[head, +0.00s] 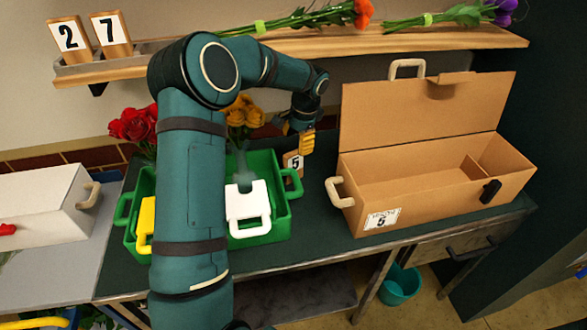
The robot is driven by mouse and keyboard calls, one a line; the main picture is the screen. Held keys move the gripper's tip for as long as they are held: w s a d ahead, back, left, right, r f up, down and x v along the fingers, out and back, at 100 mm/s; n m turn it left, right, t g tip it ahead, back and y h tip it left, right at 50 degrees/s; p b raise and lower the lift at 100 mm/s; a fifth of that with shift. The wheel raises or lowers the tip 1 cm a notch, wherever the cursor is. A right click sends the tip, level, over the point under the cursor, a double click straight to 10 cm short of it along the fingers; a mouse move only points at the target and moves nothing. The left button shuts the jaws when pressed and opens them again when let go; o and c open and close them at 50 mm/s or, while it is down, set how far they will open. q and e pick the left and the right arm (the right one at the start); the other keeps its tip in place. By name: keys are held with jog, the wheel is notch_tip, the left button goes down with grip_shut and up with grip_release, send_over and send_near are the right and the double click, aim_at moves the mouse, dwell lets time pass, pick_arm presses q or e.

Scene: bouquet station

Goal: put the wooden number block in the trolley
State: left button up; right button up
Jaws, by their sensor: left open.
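A wooden number block marked 5 (293,166) stands on the dark tabletop between the green crate and the tan box. My left gripper (302,145) has yellow fingers and is open, just above the block's top. Whether the fingers touch the block cannot be told at this size. My left arm reaches across the crate and hides part of it. Two more wooden number blocks, marked 2 (69,37) and 7 (110,29), stand on the wall shelf. I cannot make out a trolley for certain. My right gripper is not in view.
A green crate (264,234) holds white-handled and yellow-handled items. A tan box (430,206) with a raised lid and a 5 label stands right. Red flowers (131,125) and yellow flowers (243,112) are behind. A white box (45,205) sits left. Cut flowers lie on the shelf (440,39).

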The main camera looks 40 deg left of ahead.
aim_at(294, 153)
pick_arm(q)
jog(key=f, duration=0.2)
jog(key=a+f+b, duration=0.1)
jog(key=f, duration=0.2)
jog(key=shift+f, duration=0.3)
jog(key=shift+s+r, duration=0.1)
grip_shut()
